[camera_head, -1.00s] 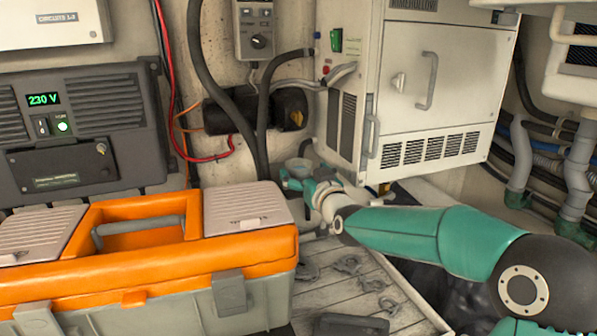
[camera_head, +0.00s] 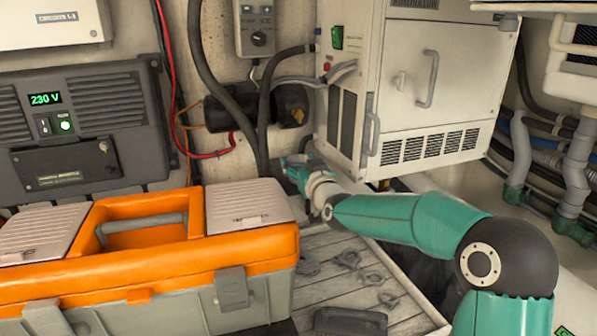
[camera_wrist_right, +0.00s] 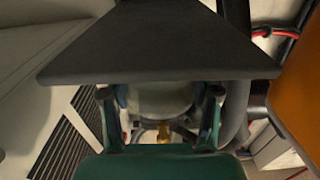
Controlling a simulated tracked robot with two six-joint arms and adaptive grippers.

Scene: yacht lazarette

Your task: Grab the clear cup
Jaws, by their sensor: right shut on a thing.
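My right gripper (camera_head: 296,168) is behind the orange toolbox, beside the lower left corner of the white cabinet. In the head view it is small and the cup is hard to make out. In the right wrist view, a pale translucent cylinder, the clear cup (camera_wrist_right: 160,100), sits between the two fingers of the right gripper (camera_wrist_right: 160,112). The fingers are shut on its sides. A dark flat plate hides the upper part of that view, including part of the cup. My left gripper is not in view.
The orange and grey toolbox (camera_head: 150,262) stands at left front. The white cabinet (camera_head: 425,85) rises right behind the gripper. Dark hoses (camera_head: 262,120) hang close to its left. A slatted board with several small metal fittings (camera_head: 345,258) lies in front.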

